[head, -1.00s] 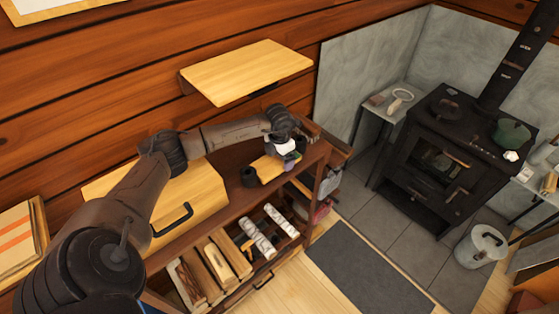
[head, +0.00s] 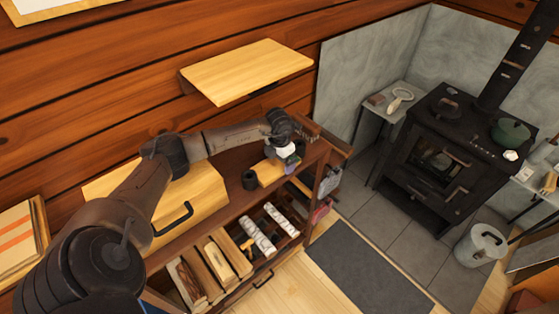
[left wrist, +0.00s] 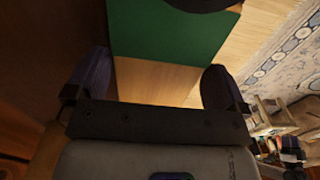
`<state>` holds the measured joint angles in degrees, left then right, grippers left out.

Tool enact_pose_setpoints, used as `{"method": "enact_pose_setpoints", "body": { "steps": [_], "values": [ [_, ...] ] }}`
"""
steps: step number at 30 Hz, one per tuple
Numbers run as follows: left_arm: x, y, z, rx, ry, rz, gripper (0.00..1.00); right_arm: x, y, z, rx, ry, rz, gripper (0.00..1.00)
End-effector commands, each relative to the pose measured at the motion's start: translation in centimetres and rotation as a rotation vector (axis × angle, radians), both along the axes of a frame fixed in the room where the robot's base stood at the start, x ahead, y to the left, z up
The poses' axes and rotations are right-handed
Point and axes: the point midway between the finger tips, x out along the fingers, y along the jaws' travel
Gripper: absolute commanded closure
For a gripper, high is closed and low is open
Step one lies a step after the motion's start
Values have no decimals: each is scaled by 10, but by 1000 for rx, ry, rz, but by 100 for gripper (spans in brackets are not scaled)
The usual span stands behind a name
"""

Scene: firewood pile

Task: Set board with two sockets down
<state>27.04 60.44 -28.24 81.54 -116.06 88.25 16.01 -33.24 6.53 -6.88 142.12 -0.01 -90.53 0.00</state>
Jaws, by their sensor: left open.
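The board (head: 268,173) is a small light-wood piece with a dark round socket (head: 249,180) at its left end. It appears to lie on the dark cabinet top, near its right end. My left gripper (head: 290,160) is at the board's right end. In the left wrist view my left gripper (left wrist: 157,84) is open, with its fingers on either side of the light wood of the board (left wrist: 150,78). A green patch and part of a dark round shape show beyond; a second socket cannot be made out. My right gripper is not in view.
The cabinet top (head: 230,157) is brown wood, with firewood in the open compartments below. A large wooden box (head: 205,200) with a black handle stands left of the board. A wall shelf (head: 246,72) hangs above. The black stove (head: 440,150) stands at right.

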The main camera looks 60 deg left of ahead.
Motion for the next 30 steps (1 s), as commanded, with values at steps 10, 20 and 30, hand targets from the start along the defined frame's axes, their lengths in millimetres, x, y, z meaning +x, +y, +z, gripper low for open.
{"method": "enact_pose_setpoints", "body": {
  "steps": [10, 20, 30],
  "values": [
    [0, 1, 50, 1, -2, 0, 0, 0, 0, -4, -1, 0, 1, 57],
    [0, 0, 70, 1, -1, 0, 0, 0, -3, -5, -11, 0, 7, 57],
    [1, -2, 71, -2, -8, -2, 0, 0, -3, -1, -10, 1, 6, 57]
  ]
}}
